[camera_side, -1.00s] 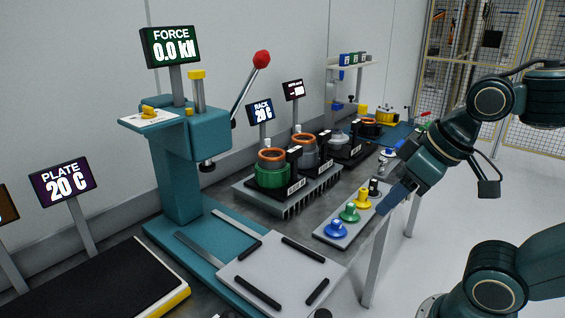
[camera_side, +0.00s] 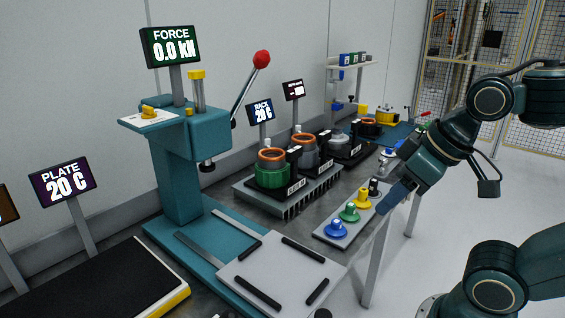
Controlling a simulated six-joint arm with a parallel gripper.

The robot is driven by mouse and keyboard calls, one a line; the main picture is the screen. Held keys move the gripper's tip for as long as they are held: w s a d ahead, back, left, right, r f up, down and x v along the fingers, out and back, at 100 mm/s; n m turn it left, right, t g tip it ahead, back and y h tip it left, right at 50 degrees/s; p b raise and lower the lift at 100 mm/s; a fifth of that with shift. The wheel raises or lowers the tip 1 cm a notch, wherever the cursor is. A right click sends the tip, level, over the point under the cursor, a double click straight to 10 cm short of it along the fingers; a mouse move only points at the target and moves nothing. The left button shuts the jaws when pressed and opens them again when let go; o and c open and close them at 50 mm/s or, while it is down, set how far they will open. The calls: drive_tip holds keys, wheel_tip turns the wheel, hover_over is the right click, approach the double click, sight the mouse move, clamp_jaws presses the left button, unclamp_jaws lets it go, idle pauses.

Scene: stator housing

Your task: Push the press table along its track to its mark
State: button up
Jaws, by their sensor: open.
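The press table (camera_side: 278,274) is a light grey plate with several black bars on it. It sits at the front of the teal press base, and its front right part reaches past the base. The track shows as grey rails (camera_side: 207,252) on the teal base (camera_side: 180,232), running toward the press column (camera_side: 180,185). I cannot make out a mark. My gripper (camera_side: 388,205) is at the right, near the bench's front edge by the colored knobs, apart from the press table. Its fingers are small and partly dark in this view.
A panel with blue, green and yellow knobs (camera_side: 349,213) lies between my gripper and the press table. A finned rack (camera_side: 290,195) holds stator housings behind it. The press's red-knobbed lever (camera_side: 261,58) rises above. A black plate (camera_side: 95,285) lies at the left.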

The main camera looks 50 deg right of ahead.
drive_tip(key=shift+o, duration=0.3)
drive_tip(key=m+g+y, duration=0.3)
drive_tip(key=m+g, duration=0.6)
hover_over(323, 314)
drive_tip(key=w+d, duration=0.4)
wheel_tip(323, 314, down, 9)
drive_tip(key=shift+f, duration=0.2)
drive_tip(key=x, duration=1.3)
drive_tip(key=shift+a+f, duration=0.2)
clamp_jaws()
